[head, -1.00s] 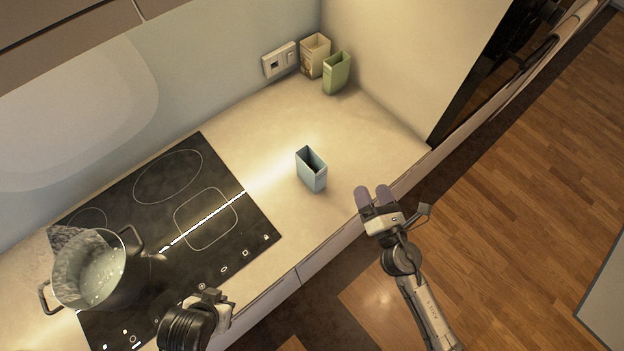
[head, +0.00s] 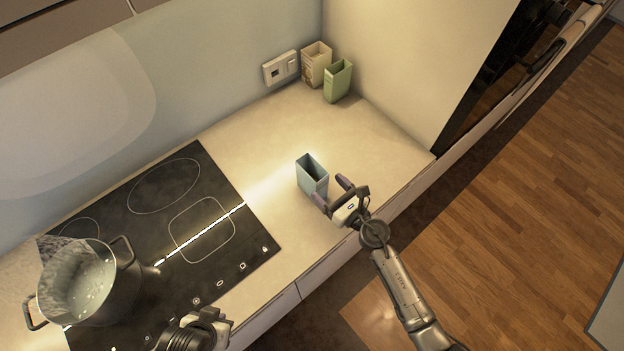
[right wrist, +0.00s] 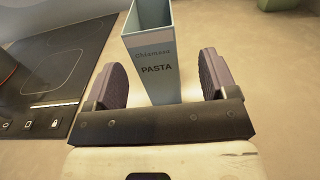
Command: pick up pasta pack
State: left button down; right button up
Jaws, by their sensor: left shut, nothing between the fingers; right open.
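The pasta pack (head: 312,178) is a light blue, open-topped box standing upright on the counter, right of the hob. In the right wrist view the pasta pack (right wrist: 156,62) shows the word PASTA and stands ahead of and between my fingers. My right gripper (head: 331,190) is open, close to the pack on its near right side; in the wrist view its two dark fingers (right wrist: 160,85) lie on either side of the pack's lower part. My left gripper (head: 212,318) is shut and empty at the hob's front edge.
A pot (head: 78,282) stands on the black hob (head: 170,225) at left. A beige box (head: 316,65) and a green box (head: 338,81) stand in the back corner by a wall socket (head: 281,68). A tall panel bounds the counter at right. The counter behind the pack is clear.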

jog(key=shift+f+x, duration=0.2)
jog(key=shift+x, duration=2.5)
jog(key=shift+s+a, duration=0.2)
jog(key=c, duration=1)
